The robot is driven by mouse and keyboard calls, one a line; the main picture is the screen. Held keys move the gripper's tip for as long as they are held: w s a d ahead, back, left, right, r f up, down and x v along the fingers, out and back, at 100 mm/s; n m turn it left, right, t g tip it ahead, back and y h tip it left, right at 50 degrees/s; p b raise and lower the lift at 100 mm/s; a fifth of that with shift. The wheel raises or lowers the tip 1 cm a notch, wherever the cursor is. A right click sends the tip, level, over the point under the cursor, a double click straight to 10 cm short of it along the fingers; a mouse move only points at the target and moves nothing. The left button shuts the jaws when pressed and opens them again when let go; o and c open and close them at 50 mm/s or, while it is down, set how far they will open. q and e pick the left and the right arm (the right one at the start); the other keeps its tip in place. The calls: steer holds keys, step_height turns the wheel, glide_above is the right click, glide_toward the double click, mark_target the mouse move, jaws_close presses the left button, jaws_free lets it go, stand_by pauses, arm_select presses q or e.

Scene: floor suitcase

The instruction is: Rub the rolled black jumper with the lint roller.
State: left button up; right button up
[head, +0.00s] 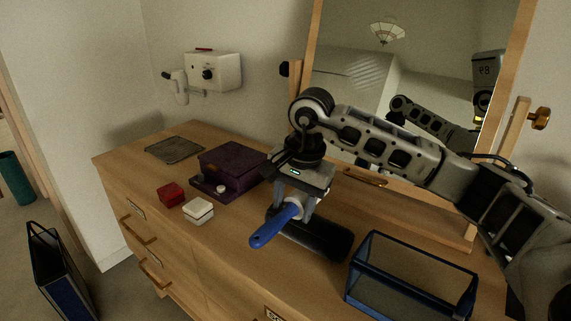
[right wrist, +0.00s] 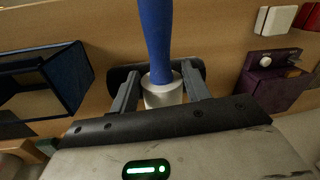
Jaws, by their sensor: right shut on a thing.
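The rolled black jumper (head: 318,238) lies on the wooden dresser top, in front of the mirror. In the right wrist view, parts of the black jumper (right wrist: 193,68) show behind the fingers. The lint roller has a blue handle (head: 272,226) and a whitish roller end; it also shows in the right wrist view (right wrist: 157,45). My right gripper (head: 301,206) is shut on the lint roller near its pale end, right over the jumper. Whether the roller touches the jumper is hidden by the gripper. My left gripper is not in view.
A blue-edged glass box (head: 412,275) stands right of the jumper. A purple box (head: 232,165), a red box (head: 171,194), a white box (head: 198,211) and a dark tray (head: 175,149) stand to the left. The mirror (head: 420,90) rises behind.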

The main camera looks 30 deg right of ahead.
steer(key=shift+r+p, duration=0.95)
steer(key=shift+r, duration=0.95)
steer(key=shift+a, duration=0.1)
